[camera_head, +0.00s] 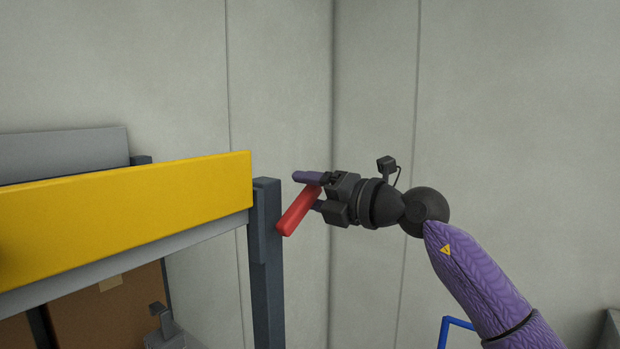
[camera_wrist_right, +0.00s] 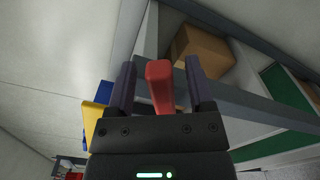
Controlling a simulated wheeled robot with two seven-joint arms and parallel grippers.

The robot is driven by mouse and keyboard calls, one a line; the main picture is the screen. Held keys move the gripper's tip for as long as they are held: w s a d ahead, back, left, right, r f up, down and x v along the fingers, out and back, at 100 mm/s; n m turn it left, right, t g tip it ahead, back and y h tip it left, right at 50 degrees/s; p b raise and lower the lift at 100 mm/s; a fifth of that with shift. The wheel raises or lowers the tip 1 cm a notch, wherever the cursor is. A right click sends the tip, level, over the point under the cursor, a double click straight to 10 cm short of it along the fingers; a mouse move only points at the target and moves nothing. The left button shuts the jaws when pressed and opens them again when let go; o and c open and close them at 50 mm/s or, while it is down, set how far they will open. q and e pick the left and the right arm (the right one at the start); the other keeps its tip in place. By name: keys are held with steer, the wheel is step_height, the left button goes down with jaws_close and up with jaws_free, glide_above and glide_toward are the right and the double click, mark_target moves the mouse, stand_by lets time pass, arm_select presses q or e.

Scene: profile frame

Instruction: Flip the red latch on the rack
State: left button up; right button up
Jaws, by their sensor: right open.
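The red latch (camera_head: 297,212) is a short bar beside the top of the rack's dark grey post (camera_head: 267,260). In the head view it slants from lower left to upper right. My right gripper (camera_head: 305,191) is open, with its fingers at the latch's upper end. In the right wrist view the latch (camera_wrist_right: 160,82) stands between the two open fingers, nearer the left one, with a gap to the right one. Contact cannot be told. Part of what looks like my left wrist (camera_head: 165,335) shows at the bottom; its fingers are hidden.
A yellow beam (camera_head: 125,207) runs along the rack, left of the post. Cardboard boxes (camera_head: 125,312) sit below it; one box (camera_wrist_right: 203,52) shows in the wrist view. A blue frame (camera_head: 458,322) stands at lower right. Grey walls are behind; the space right of the post is open.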

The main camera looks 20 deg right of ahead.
steer(key=shift+w, duration=0.1)
jaws_close()
stand_by(1.4)
